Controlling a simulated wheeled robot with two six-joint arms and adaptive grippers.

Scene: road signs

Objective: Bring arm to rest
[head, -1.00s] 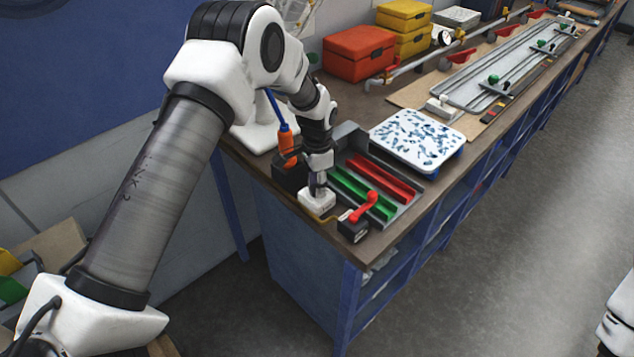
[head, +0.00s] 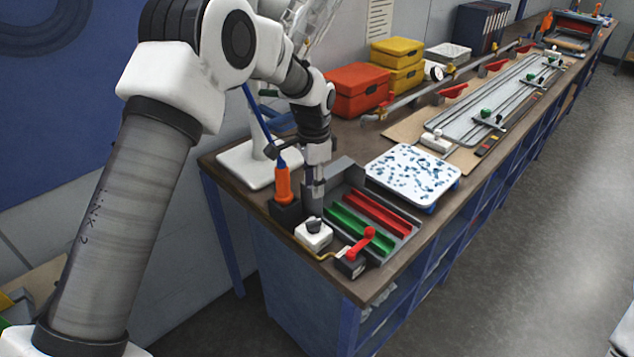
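My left arm comes in from the left and reaches down over the near end of the workbench (head: 232,160). My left gripper (head: 314,205) points down, just above a small white box with a dark knob on top (head: 313,237). The fingers look narrow and close together, but whether they are shut is too small to tell. Nothing visible hangs from them. My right gripper is out of view.
Beside the gripper stand an orange-handled tool (head: 283,184) and a grey tray with green and red channels (head: 405,232). A red-levered black block (head: 351,263) sits near the bench edge. A white speckled plate (head: 412,172) and red case (head: 357,89) lie further back.

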